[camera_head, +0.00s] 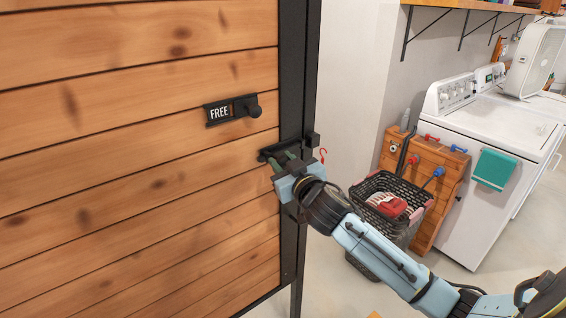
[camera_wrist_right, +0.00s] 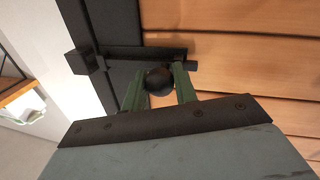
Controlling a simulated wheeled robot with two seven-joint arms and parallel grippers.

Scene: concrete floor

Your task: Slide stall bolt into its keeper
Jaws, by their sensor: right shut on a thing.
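The stall door (camera_head: 130,140) is of wooden planks with a black edge post (camera_head: 298,80). The black stall bolt (camera_head: 270,153) lies across the door's edge; its plate also shows in the right wrist view (camera_wrist_right: 150,52). Its round knob (camera_wrist_right: 159,81) sits between the green fingers of my right gripper (camera_wrist_right: 158,90), which is shut on it. In the head view that gripper (camera_head: 286,166) partly hides the bolt. The black keeper block (camera_head: 312,138) is on the post; it also shows in the right wrist view (camera_wrist_right: 84,62). I cannot tell how far the rod reaches into it.
Beyond the post stand a dark basket (camera_head: 372,183) with red cloth, a wooden cabinet (camera_head: 430,165) and a white washing machine (camera_head: 485,200). Floor between the post and basket looks clear.

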